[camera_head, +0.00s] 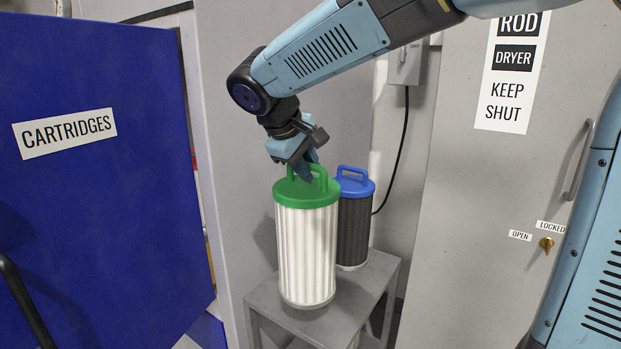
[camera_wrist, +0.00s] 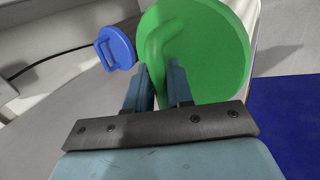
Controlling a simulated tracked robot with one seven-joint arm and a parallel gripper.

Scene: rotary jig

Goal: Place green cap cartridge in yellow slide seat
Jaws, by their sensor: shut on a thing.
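The green cap cartridge (camera_head: 306,245) is a white pleated cylinder with a green lid and a loop handle. It is upright on or just above a small grey table; I cannot tell if its base touches. My gripper (camera_head: 307,172) comes down from above and is shut on the handle of the green cap. In the wrist view the green cap (camera_wrist: 215,55) fills the upper middle, with the fingers (camera_wrist: 165,85) at its handle. The fingertips are partly hidden in the head view. No yellow slide seat shows in either view.
A blue-capped dark cartridge (camera_head: 353,225) stands close behind on the same grey table (camera_head: 375,285); its blue cap also shows in the wrist view (camera_wrist: 117,47). A blue door (camera_head: 95,200) labelled CARTRIDGES is at left. A grey rod dryer door (camera_head: 480,200) is at right.

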